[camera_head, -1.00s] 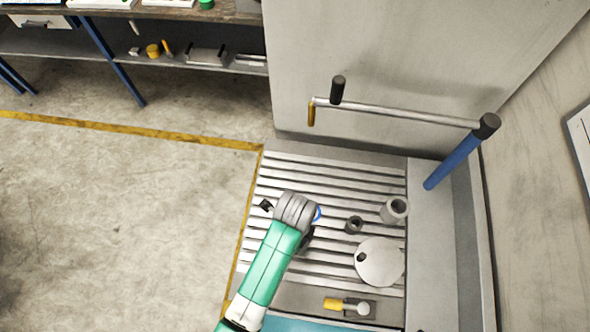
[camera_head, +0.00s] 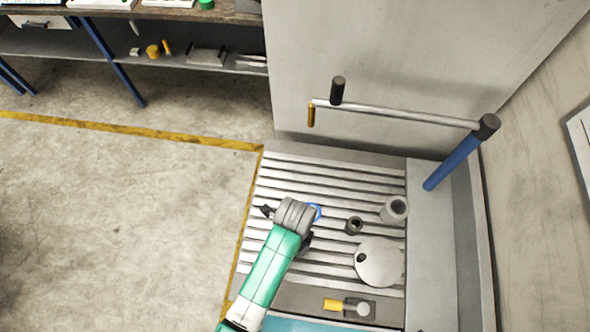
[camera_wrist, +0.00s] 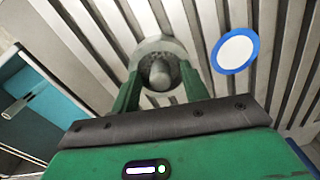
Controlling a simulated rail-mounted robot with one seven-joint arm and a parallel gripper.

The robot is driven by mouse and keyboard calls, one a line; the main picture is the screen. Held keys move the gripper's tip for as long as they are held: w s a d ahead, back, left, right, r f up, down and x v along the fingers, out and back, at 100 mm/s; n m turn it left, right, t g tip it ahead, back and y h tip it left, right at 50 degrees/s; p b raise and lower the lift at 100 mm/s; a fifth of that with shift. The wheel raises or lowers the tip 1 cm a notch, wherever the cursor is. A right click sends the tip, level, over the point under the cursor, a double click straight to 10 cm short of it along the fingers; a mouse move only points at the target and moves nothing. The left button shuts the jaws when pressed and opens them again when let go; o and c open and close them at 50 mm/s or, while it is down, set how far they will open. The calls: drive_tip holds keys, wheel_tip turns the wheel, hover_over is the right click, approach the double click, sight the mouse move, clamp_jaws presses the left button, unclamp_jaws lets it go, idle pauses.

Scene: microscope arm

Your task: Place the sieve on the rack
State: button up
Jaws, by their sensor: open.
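A white disc with a blue rim (camera_wrist: 235,50), possibly the sieve, lies on the slatted grey surface (camera_wrist: 290,45). Its blue edge also shows in the head view (camera_head: 317,212), partly hidden by my wrist. In the wrist view, my gripper (camera_wrist: 160,72) is open, its green fingers on either side of a round grey piece (camera_wrist: 160,47) with a rounded knob in its middle. I cannot tell whether the fingers touch it. The disc is to the right of the fingers. In the head view my fingers are hidden under my wrist. I cannot tell which thing is the rack.
A dark small cylinder (camera_head: 354,225), a grey hollow cylinder (camera_head: 395,209), a large grey disc (camera_head: 380,263) and a yellow-handled tool (camera_head: 337,305) lie right of my wrist. A blue post (camera_head: 453,162) with a crank bar stands behind right. Shelves (camera_head: 190,55) stand back left.

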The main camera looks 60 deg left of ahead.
wheel_tip(320, 180, up, 12)
drive_tip(key=shift+p, duration=0.3)
drive_tip(key=shift+f, duration=0.15)
drive_tip(key=w+d+r+n+t+y, duration=0.25)
drive_tip(key=w+r+t, duration=0.35)
drive_tip(key=w+r, duration=0.6)
drive_tip(key=w+d+r+n+t+y, duration=0.1)
drive_tip(key=w+d+r+n+t, duration=0.15)
drive_tip(key=w+r+t, duration=0.9)
drive_tip(key=s+d+r+n+t+h+p, duration=0.1)
drive_tip(key=s+d+r, duration=0.3)
drive_tip(key=r, duration=1)
drive_tip(key=s+d+r+n+t+h+p, duration=0.1)
drive_tip(key=d+r, duration=0.5)
drive_tip(key=r, duration=0.9)
drive_tip(key=s+d+r+n+t+h+p, duration=0.1)
drive_tip(key=s+d+r+n+t+p, duration=0.2)
drive_tip(key=s+r, duration=0.4)
wheel_tip(320, 180, up, 7)
drive_tip(key=shift+s+d+r+n+t+p, duration=0.25)
drive_tip(key=shift+d+t+p, duration=0.2)
drive_tip(key=shift+d+t, duration=0.7)
